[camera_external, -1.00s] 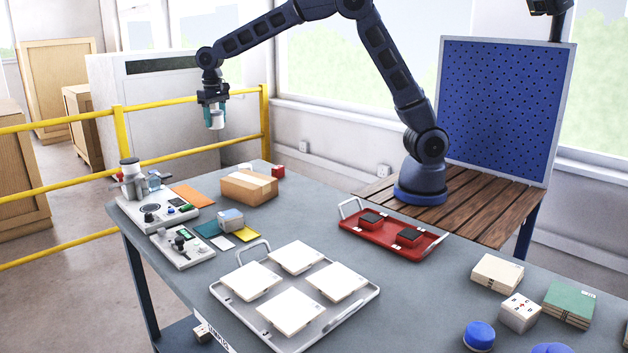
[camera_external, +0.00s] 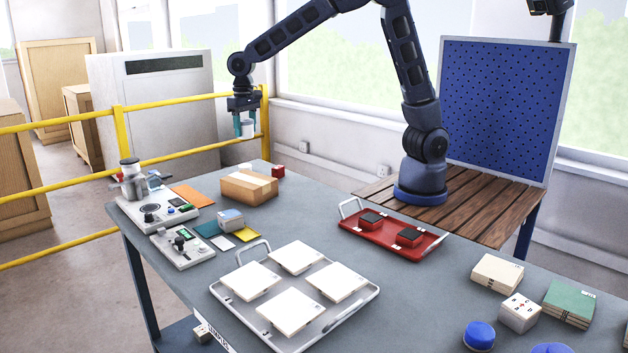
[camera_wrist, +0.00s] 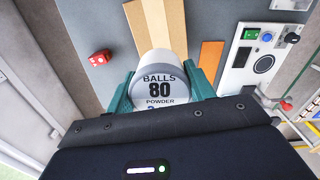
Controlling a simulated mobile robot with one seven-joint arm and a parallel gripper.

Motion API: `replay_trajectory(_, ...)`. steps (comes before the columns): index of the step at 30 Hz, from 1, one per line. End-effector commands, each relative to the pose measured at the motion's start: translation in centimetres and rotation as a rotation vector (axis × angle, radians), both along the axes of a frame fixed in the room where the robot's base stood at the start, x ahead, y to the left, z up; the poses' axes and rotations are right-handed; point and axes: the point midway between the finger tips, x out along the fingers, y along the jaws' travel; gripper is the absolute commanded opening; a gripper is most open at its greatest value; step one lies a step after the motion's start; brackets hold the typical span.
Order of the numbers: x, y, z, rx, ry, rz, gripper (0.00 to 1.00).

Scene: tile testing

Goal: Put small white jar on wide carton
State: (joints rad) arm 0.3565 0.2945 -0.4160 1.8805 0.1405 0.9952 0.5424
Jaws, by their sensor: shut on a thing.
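The small white jar (camera_external: 248,129) is held between the teal fingers of my gripper (camera_external: 245,131), in the air above and behind the wide carton. In the wrist view the jar (camera_wrist: 158,82) shows the label "BALLS 80 POWDER", with a finger of my gripper (camera_wrist: 160,92) against each side. The wide carton (camera_external: 243,188) is a brown box with a paler tape strip, lying at the far end of the grey table. It also shows in the wrist view (camera_wrist: 172,22), partly hidden behind the jar.
A red block (camera_external: 278,171) stands close behind the carton. An orange sheet (camera_external: 190,195) and a grey device (camera_external: 152,212) lie to its left. A small box (camera_external: 230,219) stands in front. A red tray (camera_external: 385,238) is to the right. A yellow railing (camera_external: 190,152) runs behind the table.

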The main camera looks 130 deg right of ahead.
Motion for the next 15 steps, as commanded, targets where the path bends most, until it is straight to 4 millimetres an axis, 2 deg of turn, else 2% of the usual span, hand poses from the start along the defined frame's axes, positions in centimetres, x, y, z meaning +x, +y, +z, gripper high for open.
replay_trajectory(9,-0.1,-0.1,-7.0,0.001,0.002,-0.002,0.27)
replay_trajectory(15,0.0,0.0,-9.9,0.000,0.001,0.001,0.27)
